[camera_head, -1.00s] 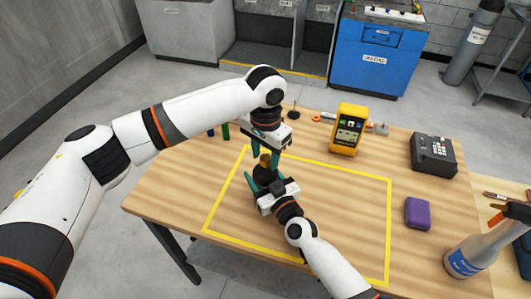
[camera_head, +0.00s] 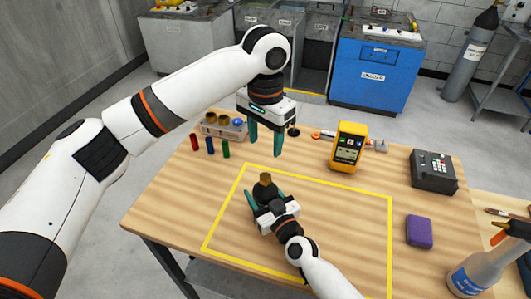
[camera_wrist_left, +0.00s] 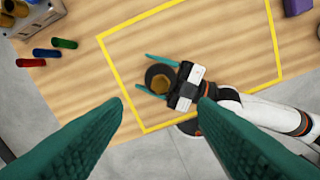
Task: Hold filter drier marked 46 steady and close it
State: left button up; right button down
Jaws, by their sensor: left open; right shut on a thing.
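The filter drier (camera_head: 265,188) is a dark upright body with a brass-coloured top, standing inside the yellow-taped area of the table. Its number is not readable. My right gripper (camera_head: 256,198) is shut around the drier's body from the near side. In the left wrist view the drier (camera_wrist_left: 160,79) shows from above, with a brass top and my right gripper's fingers (camera_wrist_left: 148,76) on either side. My left gripper (camera_head: 265,146) is open and empty, raised above and behind the drier, its fingers pointing down. Its teal fingers fill the near part of the left wrist view (camera_wrist_left: 160,108).
A bin with brass parts (camera_head: 222,124) and red, blue and green cylinders (camera_head: 210,145) stand at the back left. A yellow meter (camera_head: 348,146), a black device (camera_head: 433,171), a purple block (camera_head: 419,231) and a spray bottle (camera_head: 478,270) line the right. The taped area is otherwise clear.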

pick_arm(q)
jog(key=shift+r, duration=0.55)
pick_arm(e)
jog(key=shift+c, duration=1.6)
grip_release()
jog(key=v, duration=1.2)
jog(key=shift+b, duration=0.35)
pick_arm(q)
jog(key=shift+f, duration=0.35)
jog(key=shift+s, duration=0.1)
pick_arm(e)
jog(key=shift+d, duration=0.1)
